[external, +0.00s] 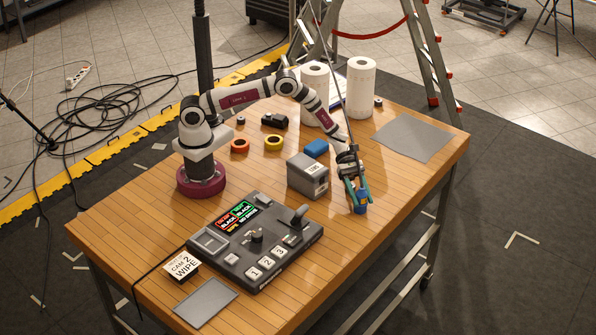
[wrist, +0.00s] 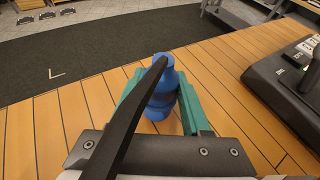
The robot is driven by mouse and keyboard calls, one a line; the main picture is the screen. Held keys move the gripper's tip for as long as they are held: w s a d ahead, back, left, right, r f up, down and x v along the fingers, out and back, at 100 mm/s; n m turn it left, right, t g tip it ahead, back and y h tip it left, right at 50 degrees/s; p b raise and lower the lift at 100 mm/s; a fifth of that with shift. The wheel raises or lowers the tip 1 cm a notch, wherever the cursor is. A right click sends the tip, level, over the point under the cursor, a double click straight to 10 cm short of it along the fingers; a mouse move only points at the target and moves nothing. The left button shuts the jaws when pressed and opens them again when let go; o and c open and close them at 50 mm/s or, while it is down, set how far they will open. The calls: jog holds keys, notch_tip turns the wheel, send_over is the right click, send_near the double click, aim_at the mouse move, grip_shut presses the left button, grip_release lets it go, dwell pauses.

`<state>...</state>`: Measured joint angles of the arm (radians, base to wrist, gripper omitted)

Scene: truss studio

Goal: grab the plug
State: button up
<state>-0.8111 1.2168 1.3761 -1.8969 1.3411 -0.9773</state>
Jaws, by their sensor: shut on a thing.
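The plug is a blue, rounded, stepped piece with a dark cable or handle; in the external view the blue plug (external: 361,201) is at the right edge side of the wooden table. In the wrist view the blue plug (wrist: 161,101) is between the teal fingers, with a black cable crossing in front of it. My gripper (external: 358,195) points down at the table, its teal fingers shut on the plug from both sides. In the wrist view my gripper (wrist: 160,105) hides part of the plug's lower end. I cannot tell whether the plug touches the table.
A grey box (external: 308,177) stands just left of my gripper, with a blue block (external: 317,148) behind it. A black switch panel (external: 255,243) lies at the front; it also shows in the wrist view (wrist: 290,80).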

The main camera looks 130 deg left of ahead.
grip_shut()
jog(key=shift+r, duration=0.1)
